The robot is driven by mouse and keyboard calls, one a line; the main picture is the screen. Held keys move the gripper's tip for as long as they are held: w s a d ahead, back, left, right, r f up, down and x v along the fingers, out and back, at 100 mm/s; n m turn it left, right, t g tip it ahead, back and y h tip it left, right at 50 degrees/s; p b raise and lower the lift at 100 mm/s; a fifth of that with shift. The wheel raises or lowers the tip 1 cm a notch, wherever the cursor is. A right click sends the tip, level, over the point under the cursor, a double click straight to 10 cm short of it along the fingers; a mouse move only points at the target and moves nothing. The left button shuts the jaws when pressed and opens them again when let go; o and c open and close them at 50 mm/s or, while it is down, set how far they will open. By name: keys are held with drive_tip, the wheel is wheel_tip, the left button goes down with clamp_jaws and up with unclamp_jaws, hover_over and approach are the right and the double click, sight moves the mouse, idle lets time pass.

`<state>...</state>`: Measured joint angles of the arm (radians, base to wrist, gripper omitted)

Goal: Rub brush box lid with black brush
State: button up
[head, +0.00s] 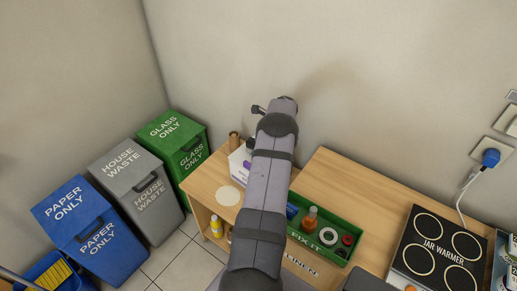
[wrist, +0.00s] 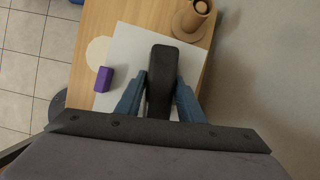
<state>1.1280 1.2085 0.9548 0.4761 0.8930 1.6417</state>
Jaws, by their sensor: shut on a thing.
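In the wrist view my gripper (wrist: 162,80) has its two blue-grey fingers closed on either side of a long black brush (wrist: 162,58). The brush lies over a white box lid (wrist: 128,50). I cannot tell whether it touches the lid, and its underside is hidden. A small purple block (wrist: 103,79) shows at the lid's left side. In the head view the white box (head: 237,163) stands on the wooden table, partly behind my arm, and my gripper and the brush are hidden.
A brown cylinder on a round base (wrist: 195,15) stands beside the lid. A round cream mat (wrist: 97,49) lies on the other side. A green tool tray (head: 330,247) and a black hot plate (head: 441,249) are to the right. Bins (head: 91,240) stand left; the wall is close behind.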

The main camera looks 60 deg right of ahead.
drive_tip(key=shift+s+d+f+b, duration=0.1)
drive_tip(key=shift+d+f+b, duration=0.05)
drive_tip(key=shift+d+b, duration=0.65)
drive_tip(key=shift+d+f+b, duration=0.1)
drive_tip(key=shift+d+b, duration=0.45)
drive_tip(key=shift+b, duration=0.3)
drive_tip(key=shift+d+r+b, duration=0.1)
drive_tip(key=shift+d+b, duration=0.4)
drive_tip(key=shift+b, duration=0.15)
drive_tip(key=shift+s+d+r, duration=0.1)
drive_tip(key=shift+s+r, duration=0.1)
drive_tip(key=shift+s, duration=0.05)
drive_tip(key=shift+s+p, duration=0.6)
drive_tip(key=shift+s, duration=0.1)
